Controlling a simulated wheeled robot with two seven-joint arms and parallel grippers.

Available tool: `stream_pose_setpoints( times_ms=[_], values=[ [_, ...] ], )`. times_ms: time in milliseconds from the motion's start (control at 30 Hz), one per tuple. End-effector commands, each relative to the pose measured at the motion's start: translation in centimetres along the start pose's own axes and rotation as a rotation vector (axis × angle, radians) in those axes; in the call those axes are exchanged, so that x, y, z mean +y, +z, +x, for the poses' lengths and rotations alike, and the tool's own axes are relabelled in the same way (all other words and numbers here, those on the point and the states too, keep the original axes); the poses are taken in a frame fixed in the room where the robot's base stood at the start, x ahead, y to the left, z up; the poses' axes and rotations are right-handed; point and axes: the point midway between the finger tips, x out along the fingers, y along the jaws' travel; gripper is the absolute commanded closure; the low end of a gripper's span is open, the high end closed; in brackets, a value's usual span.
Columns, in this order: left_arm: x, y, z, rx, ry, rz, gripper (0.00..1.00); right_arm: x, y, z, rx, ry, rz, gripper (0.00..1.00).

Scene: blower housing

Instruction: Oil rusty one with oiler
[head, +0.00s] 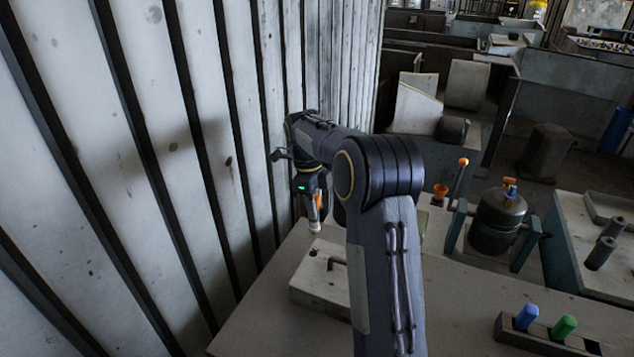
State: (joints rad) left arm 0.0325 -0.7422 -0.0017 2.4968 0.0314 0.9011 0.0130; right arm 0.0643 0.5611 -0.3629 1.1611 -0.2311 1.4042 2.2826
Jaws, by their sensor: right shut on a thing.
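My right gripper (312,208) hangs pointing down beside the ribbed wall, past my arm's elbow. It is shut on a small orange and pale thing (319,200), which looks like the oiler, though it is too small and too covered to be sure. Below it on the table (260,334) lies a flat pale block (318,279) with a dark bent handle and a small dark spot on top. The gripper is above the block's far side, apart from it. I cannot make out which thing is the rusty one. My left gripper is out of view.
The ribbed wall (150,120) rises close on the left. A dark round tank (496,222) stands at the right behind the table, near an orange cup (440,191). A holder (540,340) with blue and green pegs sits at the front right.

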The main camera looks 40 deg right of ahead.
Motion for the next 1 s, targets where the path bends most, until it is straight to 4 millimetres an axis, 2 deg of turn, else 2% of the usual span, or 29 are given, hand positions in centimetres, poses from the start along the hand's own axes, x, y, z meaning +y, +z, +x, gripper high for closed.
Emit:
stream_pose_setpoints(
  times_ms=[167,600,700,1000],
  values=[
    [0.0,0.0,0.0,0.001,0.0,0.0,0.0,-0.3,-0.3,0.0,0.003,0.006,0.066,1.0],
    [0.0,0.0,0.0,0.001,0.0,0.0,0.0,-0.3,0.1,3.7,0.003,0.006,0.063,1.0],
    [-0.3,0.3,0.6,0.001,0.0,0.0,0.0,-0.3,0.3,4.7,0.002,0.005,0.062,1.0],
    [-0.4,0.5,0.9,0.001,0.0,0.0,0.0,-0.3,0.4,5.5,0.002,0.004,0.062,1.0]
  ],
)
